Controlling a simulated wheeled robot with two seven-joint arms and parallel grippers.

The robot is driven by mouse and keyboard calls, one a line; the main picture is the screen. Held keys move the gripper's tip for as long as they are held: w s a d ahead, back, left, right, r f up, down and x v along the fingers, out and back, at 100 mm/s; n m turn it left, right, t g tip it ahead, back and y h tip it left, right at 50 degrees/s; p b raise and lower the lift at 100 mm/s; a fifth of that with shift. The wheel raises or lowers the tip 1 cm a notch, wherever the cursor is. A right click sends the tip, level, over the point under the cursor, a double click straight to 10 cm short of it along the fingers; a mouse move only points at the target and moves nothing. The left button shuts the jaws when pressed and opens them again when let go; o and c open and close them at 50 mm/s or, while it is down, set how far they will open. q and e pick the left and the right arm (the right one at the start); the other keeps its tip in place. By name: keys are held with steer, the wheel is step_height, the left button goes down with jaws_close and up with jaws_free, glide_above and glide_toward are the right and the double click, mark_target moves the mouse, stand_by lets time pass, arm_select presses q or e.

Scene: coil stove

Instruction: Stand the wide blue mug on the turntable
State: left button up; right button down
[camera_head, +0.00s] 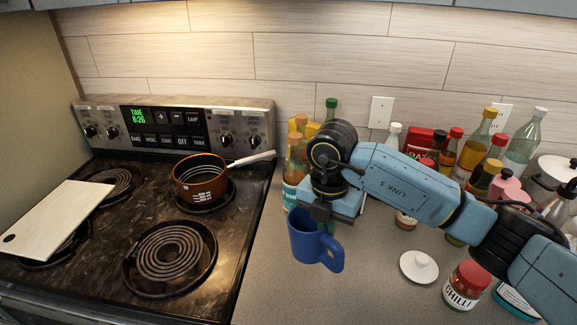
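The wide blue mug (306,248) is at the left part of the grey counter, just right of the stove, with its handle to the right. My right gripper (321,213) points down at the mug's far rim and overlaps it. My wrist hides its finger gap, so I cannot tell whether it is shut on the rim. I also cannot tell whether the mug rests on the counter or hangs just above it. I cannot make out a turntable; my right arm covers part of the counter behind the mug. My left gripper is not in view.
Several bottles and jars crowd the back and right of the counter. A white lid (418,267) and a chili jar (466,285) stand right of the mug. The stove holds an orange pot (200,181) and a white board (55,217).

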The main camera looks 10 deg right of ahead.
steer(key=s+d+f+m+b, duration=0.1)
steer(key=d+f+m+b, duration=0.1)
steer(key=m, duration=1.2)
steer(key=s+d+f+m+b, duration=0.1)
steer(key=s+d+m+b, duration=0.1)
steer(key=m, duration=1.2)
steer(key=shift+s+d+f+y+b, duration=0.3)
steer(key=shift+d+f+y+b, duration=0.1)
steer(key=shift+d+b, duration=0.6)
